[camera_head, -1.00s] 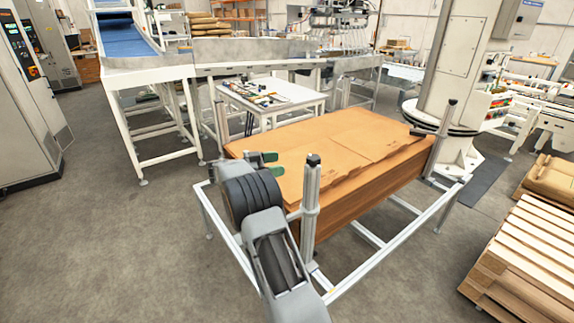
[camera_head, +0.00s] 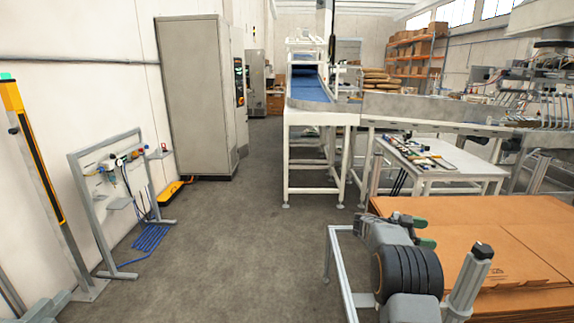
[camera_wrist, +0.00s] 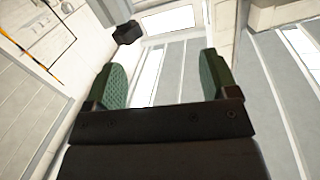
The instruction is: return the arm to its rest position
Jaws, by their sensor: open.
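My gripper (camera_head: 417,230) shows at the lower right of the head view, its green finger pads just past my dark, ribbed wrist. In the wrist view my gripper (camera_wrist: 160,82) is open, with the two green pads wide apart and nothing between them. My grey arm rises from the bottom edge of the head view, in front of the stack of brown cardboard sheets (camera_head: 505,240). Whether the gripper touches the stack cannot be told, but it looks apart from it.
A metal post (camera_head: 468,285) stands close to the right of my wrist. A white table with tools (camera_head: 455,172) and a blue conveyor (camera_head: 308,88) are behind. A grey cabinet (camera_head: 195,95) and a pipe frame (camera_head: 95,205) stand left. The floor between (camera_head: 245,225) is clear.

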